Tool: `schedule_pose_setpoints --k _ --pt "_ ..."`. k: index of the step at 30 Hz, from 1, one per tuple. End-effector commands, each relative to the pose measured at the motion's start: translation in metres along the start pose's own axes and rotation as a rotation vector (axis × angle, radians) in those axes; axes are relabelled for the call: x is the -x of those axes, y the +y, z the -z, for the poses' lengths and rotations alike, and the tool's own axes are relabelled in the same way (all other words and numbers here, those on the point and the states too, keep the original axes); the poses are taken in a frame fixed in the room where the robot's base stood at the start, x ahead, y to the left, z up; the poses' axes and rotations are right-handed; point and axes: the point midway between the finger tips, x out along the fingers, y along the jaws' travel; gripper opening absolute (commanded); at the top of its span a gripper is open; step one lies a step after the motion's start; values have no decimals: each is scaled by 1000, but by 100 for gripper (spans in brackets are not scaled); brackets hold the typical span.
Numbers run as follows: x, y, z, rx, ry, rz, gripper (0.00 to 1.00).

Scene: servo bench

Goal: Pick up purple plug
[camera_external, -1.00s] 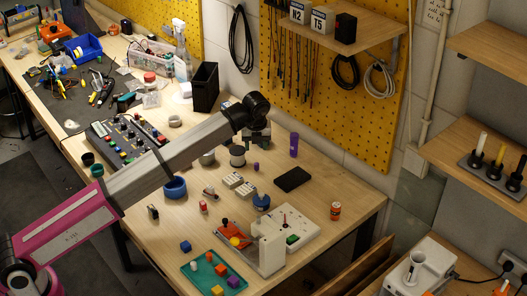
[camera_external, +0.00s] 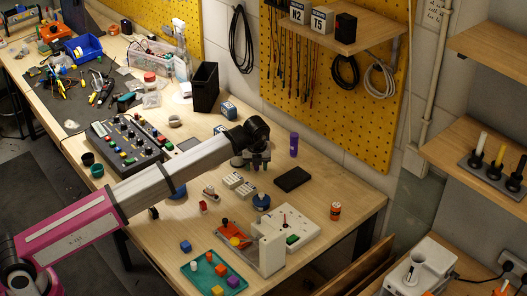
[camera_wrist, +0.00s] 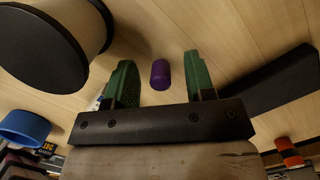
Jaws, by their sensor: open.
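The purple plug (camera_wrist: 160,73) is a small purple cylinder on the wooden bench. In the wrist view it shows in the gap between the two green fingertips of my gripper (camera_wrist: 158,64), with clear space on both sides. My gripper is open and empty.
A large pale cylinder with black ends (camera_wrist: 52,42) stands close left of my fingers. A black block (camera_external: 292,179) lies to the right. A blue knob (camera_external: 261,202) and white test board (camera_external: 290,222) are in front.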

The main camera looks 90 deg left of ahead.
Motion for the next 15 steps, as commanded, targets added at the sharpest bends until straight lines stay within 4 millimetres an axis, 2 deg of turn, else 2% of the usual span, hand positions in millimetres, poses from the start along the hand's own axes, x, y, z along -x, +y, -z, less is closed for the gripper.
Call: schedule_pose_setpoints --k 4,5,9,15 --pt "0 0 0 0 0 1 49" --pt "0 0 0 0 0 1 46" --pt "1 0 0 0 0 1 1" --pt "1 0 0 0 0 1 0"
